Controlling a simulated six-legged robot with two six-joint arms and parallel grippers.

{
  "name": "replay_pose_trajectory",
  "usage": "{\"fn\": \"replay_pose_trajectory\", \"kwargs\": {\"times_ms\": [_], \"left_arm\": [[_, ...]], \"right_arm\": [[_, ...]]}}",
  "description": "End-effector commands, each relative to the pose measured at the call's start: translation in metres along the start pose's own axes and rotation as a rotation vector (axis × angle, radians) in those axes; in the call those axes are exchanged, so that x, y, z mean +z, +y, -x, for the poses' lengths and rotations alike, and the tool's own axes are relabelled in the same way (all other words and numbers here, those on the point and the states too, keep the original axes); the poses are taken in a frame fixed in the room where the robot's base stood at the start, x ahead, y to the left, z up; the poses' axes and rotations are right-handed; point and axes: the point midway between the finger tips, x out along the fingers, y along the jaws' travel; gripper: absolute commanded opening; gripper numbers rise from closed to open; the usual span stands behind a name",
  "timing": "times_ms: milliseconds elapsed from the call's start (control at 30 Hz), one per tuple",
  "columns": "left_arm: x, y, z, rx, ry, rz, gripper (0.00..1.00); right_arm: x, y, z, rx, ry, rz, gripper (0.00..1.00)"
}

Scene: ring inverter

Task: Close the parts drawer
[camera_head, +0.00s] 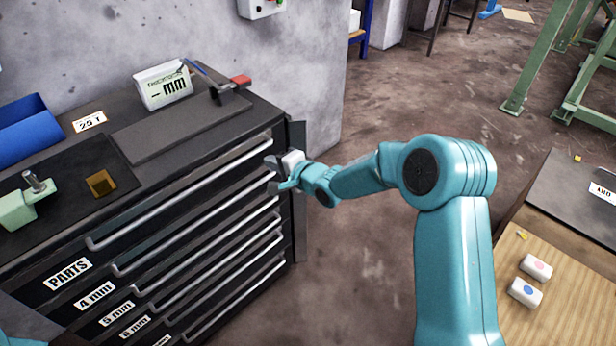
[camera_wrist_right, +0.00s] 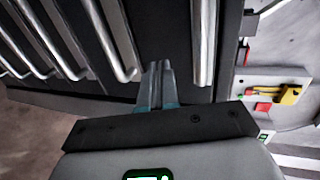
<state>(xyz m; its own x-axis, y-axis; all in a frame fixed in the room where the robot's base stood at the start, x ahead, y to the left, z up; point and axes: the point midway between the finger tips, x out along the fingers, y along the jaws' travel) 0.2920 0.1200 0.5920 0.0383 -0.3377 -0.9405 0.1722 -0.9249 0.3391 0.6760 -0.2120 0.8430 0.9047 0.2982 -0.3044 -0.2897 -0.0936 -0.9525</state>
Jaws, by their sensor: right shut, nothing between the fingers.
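The parts drawer (camera_head: 68,273) is the top drawer of a dark cabinet, with a white PARTS label and a long light bar handle (camera_head: 180,194). Its front looks about in line with the drawers below; I cannot tell whether a small gap is left. My right gripper (camera_head: 271,176) is at the right end of the upper handles. In the right wrist view its fingers (camera_wrist_right: 159,68) are together and empty, between two bar handles, in front of a dark drawer front. Contact is unclear. My left gripper is out of view.
On the cabinet top are a blue bin (camera_head: 28,130), a white box (camera_head: 163,86), a small brown block (camera_head: 101,183) and a pale green tool (camera_head: 25,205). A wooden bench (camera_head: 565,300) stands at the right. Clear floor (camera_head: 365,265) lies right of the cabinet.

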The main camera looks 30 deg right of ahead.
Motion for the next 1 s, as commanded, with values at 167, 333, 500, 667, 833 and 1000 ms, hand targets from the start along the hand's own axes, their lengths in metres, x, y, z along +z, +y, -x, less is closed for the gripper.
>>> {"fn": "replay_pose_trajectory", "kwargs": {"times_ms": [167, 333, 500, 667, 833, 1000], "left_arm": [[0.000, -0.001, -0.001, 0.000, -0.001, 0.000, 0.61], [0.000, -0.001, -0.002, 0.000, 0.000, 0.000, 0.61], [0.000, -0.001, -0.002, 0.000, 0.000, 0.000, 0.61], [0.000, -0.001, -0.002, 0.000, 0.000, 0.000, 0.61], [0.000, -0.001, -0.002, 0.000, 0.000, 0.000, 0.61], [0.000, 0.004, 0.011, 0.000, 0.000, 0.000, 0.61]], "right_arm": [[0.002, -0.001, 0.007, 0.001, 0.001, -0.001, 0.00], [0.002, -0.001, 0.035, 0.002, 0.002, -0.002, 0.00], [0.003, -0.001, 0.067, 0.002, 0.002, -0.001, 0.00], [0.003, -0.001, 0.088, 0.002, 0.001, -0.001, 0.00], [0.003, 0.000, 0.096, 0.003, 0.000, -0.002, 0.00], [0.016, 0.003, 0.093, 0.031, -0.031, -0.013, 0.00]]}}
